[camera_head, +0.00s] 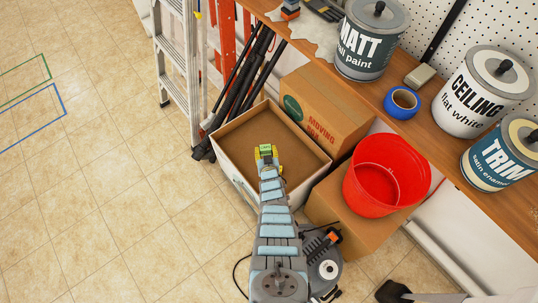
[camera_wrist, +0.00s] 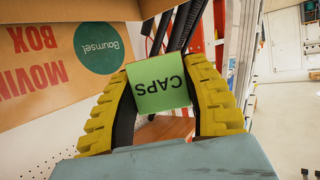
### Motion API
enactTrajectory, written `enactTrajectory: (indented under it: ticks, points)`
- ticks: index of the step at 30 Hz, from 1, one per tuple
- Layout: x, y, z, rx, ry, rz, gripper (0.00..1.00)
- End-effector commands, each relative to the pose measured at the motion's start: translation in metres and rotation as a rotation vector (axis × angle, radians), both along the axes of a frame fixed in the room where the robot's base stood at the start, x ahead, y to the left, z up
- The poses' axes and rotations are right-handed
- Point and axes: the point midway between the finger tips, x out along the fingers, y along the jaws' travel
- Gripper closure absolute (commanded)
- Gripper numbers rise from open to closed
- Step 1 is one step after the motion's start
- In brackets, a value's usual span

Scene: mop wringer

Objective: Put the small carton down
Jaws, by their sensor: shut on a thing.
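The small carton (camera_head: 265,148) is green and reads "CAPS". My gripper (camera_head: 266,156) is shut on it, with yellow ridged fingers on both sides. In the wrist view the carton (camera_wrist: 158,84) sits between the two fingertips (camera_wrist: 160,95), its lettering upside down. In the head view, gripper and carton are over the open white-sided box (camera_head: 231,182) with a brown inside. I cannot tell how high above the box bottom the carton is.
A closed moving box (camera_head: 325,118) stands beside the open box. A red bucket (camera_head: 387,178) sits on another carton (camera_head: 322,204). Ladders (camera_head: 178,60) and dark poles (camera_head: 245,75) stand behind. A shelf (camera_head: 440,112) holds paint cans. The tiled floor (camera_head: 110,190) at left is clear, with green and blue outlines.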

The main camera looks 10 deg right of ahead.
Motion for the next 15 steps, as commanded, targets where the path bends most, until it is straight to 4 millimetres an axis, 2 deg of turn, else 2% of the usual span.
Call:
enactTrajectory:
  ticks: [15]
  points:
    - [-0.0016,0.0019,-0.0041,0.000,0.003,0.005,0.88]
